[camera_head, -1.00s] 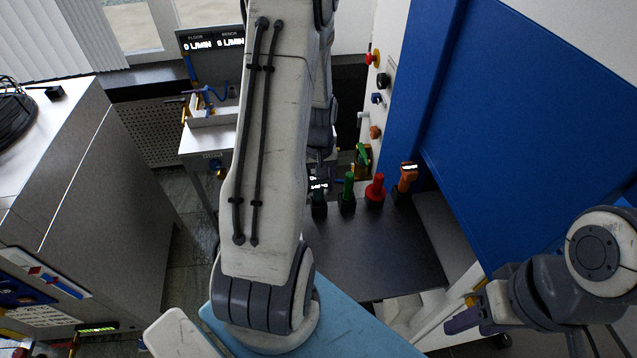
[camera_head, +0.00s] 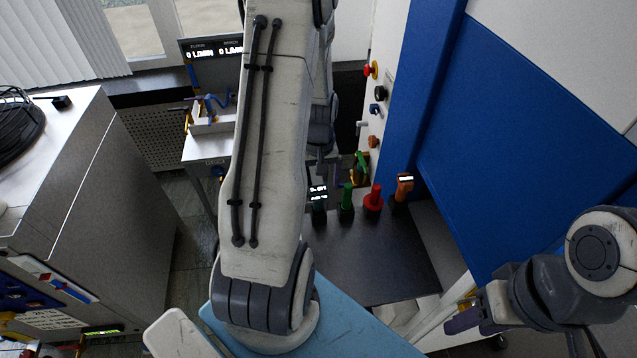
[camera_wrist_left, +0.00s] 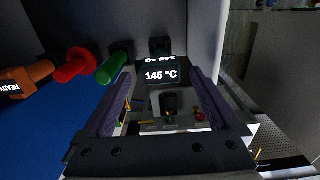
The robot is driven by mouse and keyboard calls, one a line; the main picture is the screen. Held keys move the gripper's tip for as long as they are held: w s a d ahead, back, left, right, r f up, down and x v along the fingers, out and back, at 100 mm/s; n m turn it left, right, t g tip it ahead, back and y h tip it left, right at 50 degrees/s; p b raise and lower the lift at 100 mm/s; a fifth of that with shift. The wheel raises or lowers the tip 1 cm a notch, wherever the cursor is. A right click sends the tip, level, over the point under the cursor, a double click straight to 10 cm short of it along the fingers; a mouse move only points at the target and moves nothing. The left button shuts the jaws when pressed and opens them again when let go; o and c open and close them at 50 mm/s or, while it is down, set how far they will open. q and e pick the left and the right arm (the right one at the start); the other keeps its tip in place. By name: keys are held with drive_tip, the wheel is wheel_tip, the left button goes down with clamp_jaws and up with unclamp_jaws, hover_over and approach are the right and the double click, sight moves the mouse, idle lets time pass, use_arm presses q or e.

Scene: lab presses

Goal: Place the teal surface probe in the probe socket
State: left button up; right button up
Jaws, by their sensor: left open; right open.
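The teal surface probe (camera_head: 319,208) looks like the dark handheld unit with a lit display at the left end of a row of tools on the dark bench. In the left wrist view its display (camera_wrist_left: 162,75) reads 145 °C and lies between the fingertips. My left gripper (camera_head: 323,172) is open, just behind and above the probe, partly hidden by my arm; its spread purple fingers (camera_wrist_left: 163,78) show in the wrist view. Contact with the probe cannot be told. My right gripper (camera_head: 462,320) is at lower right, away from the tools. I cannot identify the probe socket.
Green (camera_head: 347,203), red (camera_head: 373,201) and orange (camera_head: 401,190) tools stand close to the right of the probe. A blue panel (camera_head: 530,130) rises at right. A side table (camera_head: 205,145) stands at back left. The dark bench top (camera_head: 375,265) is clear in front.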

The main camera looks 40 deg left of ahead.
use_arm(q)
wheel_tip(320, 180, up, 5)
drive_tip(key=p, duration=0.3)
drive_tip(key=shift+r, duration=0.1)
drive_tip(key=s+d+r+m, duration=0.1)
drive_tip(key=d+r+m, duration=0.35)
drive_tip(key=d, duration=0.45)
drive_tip(key=d+r+m, duration=0.3)
drive_tip(key=d+r, duration=0.2)
drive_tip(key=d, duration=0.5)
drive_tip(key=s+d+r+m, duration=0.3)
drive_tip(key=s+d+m, duration=0.2)
drive_tip(key=s+d, duration=0.1)
drive_tip(key=s+d+r+m+h, duration=0.1)
drive_tip(key=s+d+r+m, duration=0.2)
drive_tip(key=s, duration=0.6)
drive_tip(key=d+m, duration=0.2)
drive_tip(key=shift+s+d, duration=0.15)
drive_tip(key=shift+d, duration=0.2)
use_arm(e)
wheel_tip(320, 180, up, 4)
drive_tip(key=shift+r, duration=0.1)
